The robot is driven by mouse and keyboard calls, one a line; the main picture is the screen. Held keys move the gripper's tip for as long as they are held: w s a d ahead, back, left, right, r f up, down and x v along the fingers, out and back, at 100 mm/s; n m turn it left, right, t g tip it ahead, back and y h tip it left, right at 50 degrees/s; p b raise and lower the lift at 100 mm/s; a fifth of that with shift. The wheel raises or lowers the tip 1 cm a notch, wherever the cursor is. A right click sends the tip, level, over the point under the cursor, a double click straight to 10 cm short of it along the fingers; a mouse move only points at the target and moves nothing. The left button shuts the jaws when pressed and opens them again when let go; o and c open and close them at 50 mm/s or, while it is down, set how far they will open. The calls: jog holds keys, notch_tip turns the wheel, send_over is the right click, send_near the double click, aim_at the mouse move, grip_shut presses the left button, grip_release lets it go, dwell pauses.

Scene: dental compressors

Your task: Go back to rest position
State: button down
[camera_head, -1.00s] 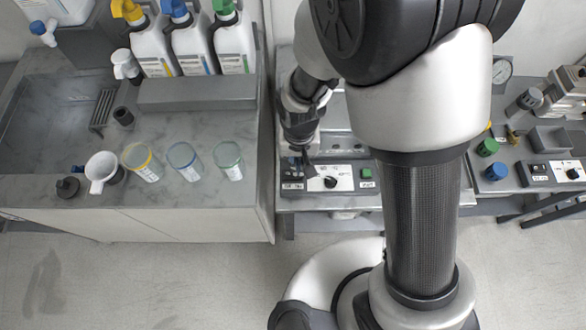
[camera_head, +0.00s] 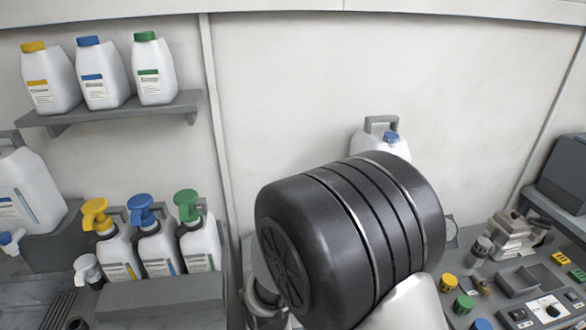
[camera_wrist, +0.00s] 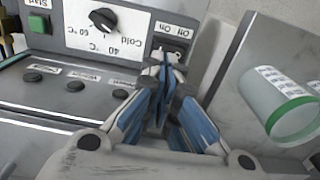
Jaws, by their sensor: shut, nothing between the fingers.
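My gripper (camera_wrist: 164,78) shows in the wrist view, with its blue-padded fingers closed together and nothing between them. It is in front of a control panel (camera_wrist: 75,38) with a black dial (camera_wrist: 104,19), a green start button (camera_wrist: 38,24) and an off/on switch (camera_wrist: 172,50). The fingertips overlap the switch in the picture; I cannot tell whether they touch it. In the head view my arm fills the lower middle, and my gripper is out of sight.
A clear cup with a green rim (camera_wrist: 282,105) is right of my gripper. In the head view, pump bottles (camera_head: 158,245) stand at lower left, below a shelf (camera_head: 110,112) with more bottles. Another panel (camera_head: 540,310) and coloured knobs are at lower right.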

jog(key=d+r+m+t, duration=0.1)
jog(key=d+r, duration=0.5)
jog(key=r, duration=0.3)
jog(key=d+r+t, duration=0.1)
jog(key=d+r, duration=0.4)
jog(key=r, duration=0.4)
jog(key=s+d+r+m+t, duration=0.1)
jog(key=s+d+r+t, duration=0.1)
jog(key=s+d+r, duration=0.7)
jog(key=shift+s+d+m+t, duration=0.2)
jog(key=shift+m+t, duration=0.1)
jog(key=shift+a, duration=0.1)
